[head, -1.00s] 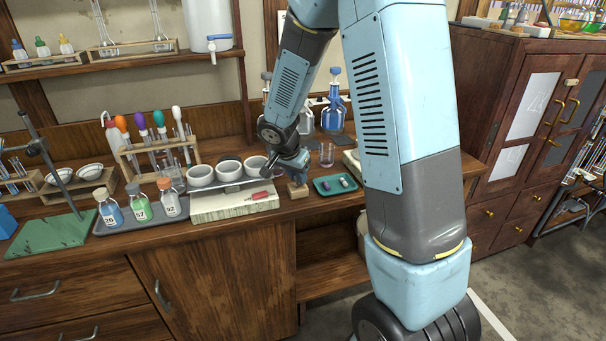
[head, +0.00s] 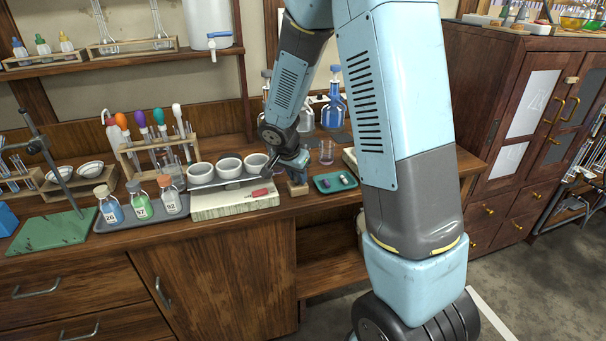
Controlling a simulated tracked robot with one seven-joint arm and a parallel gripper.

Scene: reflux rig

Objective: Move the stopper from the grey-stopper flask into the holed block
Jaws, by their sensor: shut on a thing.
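My gripper (head: 297,177) points down just above the small wooden block (head: 298,189) at the front edge of the bench. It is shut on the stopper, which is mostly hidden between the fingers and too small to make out. I cannot tell whether the stopper touches the block or sits in its hole. Behind my arm stand a clear flask (head: 306,119), partly hidden, and a flask of blue liquid (head: 334,112) with a blue stopper. The top of another flask (head: 266,74) shows left of my arm; I cannot tell which is the grey-stopper flask.
A green tray (head: 323,186) with small pieces lies right of the block, with a glass beaker (head: 326,152) behind it.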

